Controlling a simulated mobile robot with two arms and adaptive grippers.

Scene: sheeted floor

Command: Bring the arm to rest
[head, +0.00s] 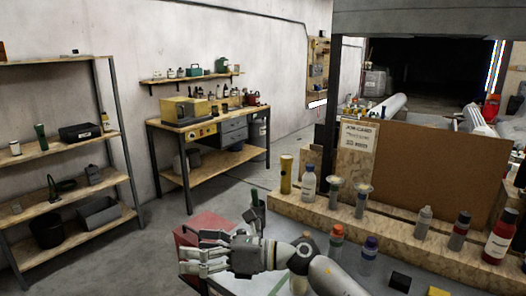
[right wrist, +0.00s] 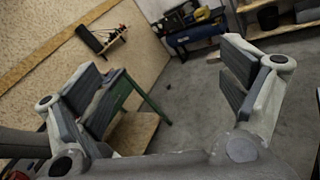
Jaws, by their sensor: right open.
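My right gripper (head: 196,255) is at the lower middle of the head view. Its arm comes in from the bottom right, and the fingers point left. It hangs over the near bench, in front of a red box (head: 190,228) that it partly hides. In the right wrist view the gripper (right wrist: 165,85) has its two fingers spread wide, with nothing between them. Beyond the fingers that view shows grey floor, a wall and furniture, tilted. My left gripper does not show in either view.
A wooden ledge (head: 395,238) with several bottles runs along the right, before a brown board (head: 432,172). A workbench (head: 222,124) stands against the back wall. A shelf rack (head: 60,152) stands at left. Grey floor (head: 165,222) lies open between them.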

